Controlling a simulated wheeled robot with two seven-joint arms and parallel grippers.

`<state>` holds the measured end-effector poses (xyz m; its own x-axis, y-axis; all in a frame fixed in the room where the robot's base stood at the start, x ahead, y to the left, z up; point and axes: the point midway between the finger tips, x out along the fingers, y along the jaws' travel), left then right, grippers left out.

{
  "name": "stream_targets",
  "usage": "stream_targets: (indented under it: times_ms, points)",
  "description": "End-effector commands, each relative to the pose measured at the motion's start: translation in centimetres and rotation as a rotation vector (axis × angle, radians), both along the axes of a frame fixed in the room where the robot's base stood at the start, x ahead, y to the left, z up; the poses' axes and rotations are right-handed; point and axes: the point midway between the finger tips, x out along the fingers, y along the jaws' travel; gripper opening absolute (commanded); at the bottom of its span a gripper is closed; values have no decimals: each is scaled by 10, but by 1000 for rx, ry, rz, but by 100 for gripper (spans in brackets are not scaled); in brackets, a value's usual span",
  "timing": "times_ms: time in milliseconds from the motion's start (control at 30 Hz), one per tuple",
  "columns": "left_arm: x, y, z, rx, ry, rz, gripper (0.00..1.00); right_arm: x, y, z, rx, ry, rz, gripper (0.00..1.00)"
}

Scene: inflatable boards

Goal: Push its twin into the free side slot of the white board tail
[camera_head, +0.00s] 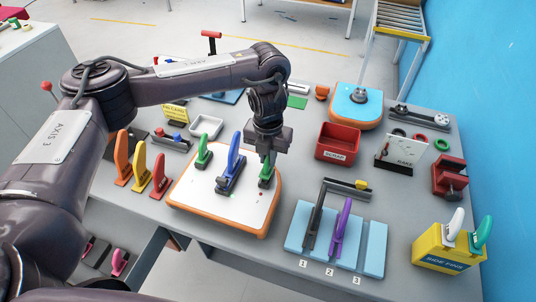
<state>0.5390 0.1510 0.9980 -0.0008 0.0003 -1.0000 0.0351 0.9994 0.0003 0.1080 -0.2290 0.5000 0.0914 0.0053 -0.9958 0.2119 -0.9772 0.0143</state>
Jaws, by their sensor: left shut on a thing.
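The white board tail (230,205) with an orange edge lies on the grey table. A small green side fin (203,153) stands upright in its left side slot, and a taller blue fin (233,165) stands in the middle. My left gripper (268,160) points down over the right part of the board and is shut on a second green fin (266,177). This fin is upright at the right side of the board; its base looks on or very near the surface, but the slot under it is hidden. My right gripper is not in view.
Orange, yellow and red fins (141,165) stand left of the board. A light-blue rack (310,250) with dark and purple fins stands to the right. A yellow side-fin box (445,252), red scrap bin (339,142) and blue board tail (358,118) stand farther right.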

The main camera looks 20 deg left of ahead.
Motion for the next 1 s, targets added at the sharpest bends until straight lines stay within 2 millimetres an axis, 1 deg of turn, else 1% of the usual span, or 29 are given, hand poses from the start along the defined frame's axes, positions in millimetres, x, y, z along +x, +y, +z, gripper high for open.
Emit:
stream_targets:
  times_ms: [833, 867, 1000]
  points:
    - [0, 0, -22, 0, 1, 0, 0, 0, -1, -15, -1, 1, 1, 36]
    - [0, 0, -21, 0, 1, 0, 17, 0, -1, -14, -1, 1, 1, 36]
    - [0, 0, -21, 0, 1, 0, 35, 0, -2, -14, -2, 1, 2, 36]
